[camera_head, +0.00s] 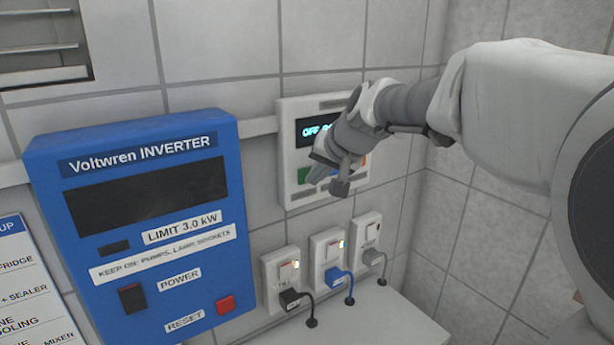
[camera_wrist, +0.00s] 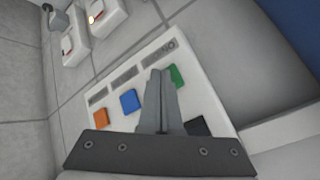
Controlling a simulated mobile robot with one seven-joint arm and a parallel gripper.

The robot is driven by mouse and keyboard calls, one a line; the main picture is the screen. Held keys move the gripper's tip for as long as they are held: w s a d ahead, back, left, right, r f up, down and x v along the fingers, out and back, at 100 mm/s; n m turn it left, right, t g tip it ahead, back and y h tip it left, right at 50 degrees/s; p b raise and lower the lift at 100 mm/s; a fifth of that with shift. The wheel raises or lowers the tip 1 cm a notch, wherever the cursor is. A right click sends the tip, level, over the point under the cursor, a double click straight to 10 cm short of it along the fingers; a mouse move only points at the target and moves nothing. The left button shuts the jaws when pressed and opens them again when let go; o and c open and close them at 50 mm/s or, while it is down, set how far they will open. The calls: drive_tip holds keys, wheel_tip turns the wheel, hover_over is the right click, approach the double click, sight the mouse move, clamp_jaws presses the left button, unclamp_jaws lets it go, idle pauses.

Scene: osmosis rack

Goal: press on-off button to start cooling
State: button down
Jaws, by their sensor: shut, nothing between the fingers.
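A white control panel (camera_head: 287,120) hangs on the tiled wall, with a dark display (camera_head: 309,130) whose lit text begins with "OFF". My gripper and wrist cover part of the display and buttons. My gripper (camera_head: 318,174) is shut and empty in front of the panel. In the wrist view its fingertips (camera_wrist: 161,73) appear just beside the green button; I cannot tell whether they touch.
A blue Voltwren inverter (camera_head: 150,230) with a black power switch (camera_head: 132,298) and a red reset button (camera_head: 226,304) is left of the panel. Sockets with plugs (camera_head: 328,256) sit below it above a light ledge (camera_head: 395,325). A tiled side wall (camera_head: 480,210) bounds the right.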

drive_tip(key=shift+w+a, duration=0.1)
drive_tip(key=shift+w, duration=0.05)
idle(0.5)
drive_tip(key=shift+s+d+b, duration=0.4)
drive_tip(key=shift+s+d, duration=0.05)
drive_tip(key=shift+s, duration=0.25)
drive_tip(key=shift+s+d+b, duration=0.6)
drive_tip(key=shift+s+d, duration=0.1)
drive_tip(key=shift+s, duration=0.35)
drive_tip(key=shift+s+d+b, duration=0.55)
drive_tip(key=shift+s+d, duration=0.15)
drive_tip(key=shift+s, duration=0.3)
drive_tip(key=s+d+b, duration=0.3)
drive_tip(key=s+d, duration=0.3)
drive_tip(key=s, duration=0.4)
drive_tip(key=shift+d+b, duration=0.35)
drive_tip(key=shift+b, duration=0.05)
